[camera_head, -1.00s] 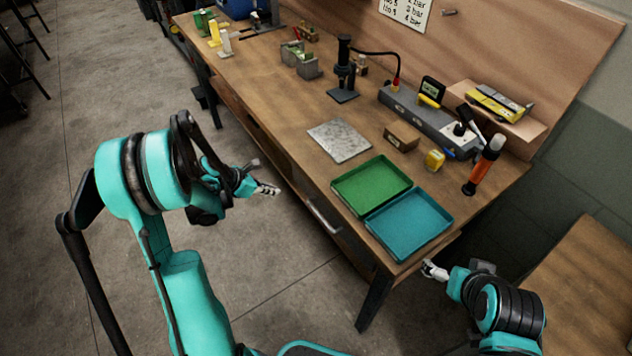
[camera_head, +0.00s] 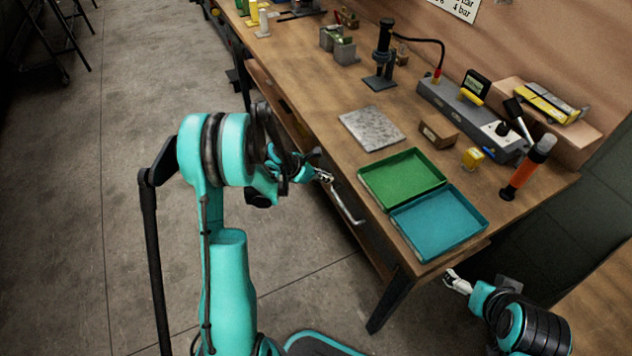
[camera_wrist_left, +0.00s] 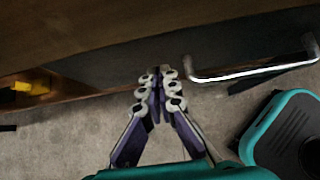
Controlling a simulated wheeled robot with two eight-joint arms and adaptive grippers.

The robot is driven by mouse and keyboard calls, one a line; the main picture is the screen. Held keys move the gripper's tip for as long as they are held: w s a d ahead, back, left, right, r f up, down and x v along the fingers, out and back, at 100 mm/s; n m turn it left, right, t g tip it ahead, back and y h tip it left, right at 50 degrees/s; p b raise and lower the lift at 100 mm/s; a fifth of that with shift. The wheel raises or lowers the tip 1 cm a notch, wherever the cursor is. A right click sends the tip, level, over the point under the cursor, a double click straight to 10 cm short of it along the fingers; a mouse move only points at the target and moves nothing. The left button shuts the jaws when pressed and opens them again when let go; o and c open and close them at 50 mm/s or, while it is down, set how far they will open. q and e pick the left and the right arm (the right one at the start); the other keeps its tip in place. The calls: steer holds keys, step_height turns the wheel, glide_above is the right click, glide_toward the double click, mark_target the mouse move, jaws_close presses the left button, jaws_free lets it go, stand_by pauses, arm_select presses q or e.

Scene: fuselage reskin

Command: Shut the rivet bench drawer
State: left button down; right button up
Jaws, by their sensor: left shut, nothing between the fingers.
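The rivet bench (camera_head: 300,75) is a long wooden workbench. Its drawer has a dark front and a metal bar handle (camera_head: 346,206) below the green tray. In the left wrist view the handle (camera_wrist_left: 255,73) is at upper right, and the dark drawer front (camera_wrist_left: 120,68) is under the brown bench edge. My right gripper (camera_head: 456,282) is beside the bench's near end.
A green tray (camera_head: 402,179) and a teal tray (camera_head: 438,222) lie near the bench's front edge. A grey metal plate (camera_head: 371,129), a small brown box (camera_head: 438,134) and an orange tube (camera_head: 528,168) are also on top.

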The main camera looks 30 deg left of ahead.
mark_target(335, 174)
arm_select(q)
steer(key=shift+w+d, duration=0.1)
steer(key=shift+w, duration=0.1)
steer(key=shift+w+d, duration=0.85)
steer(key=shift+w, duration=0.2)
steer(key=shift+r, duration=0.1)
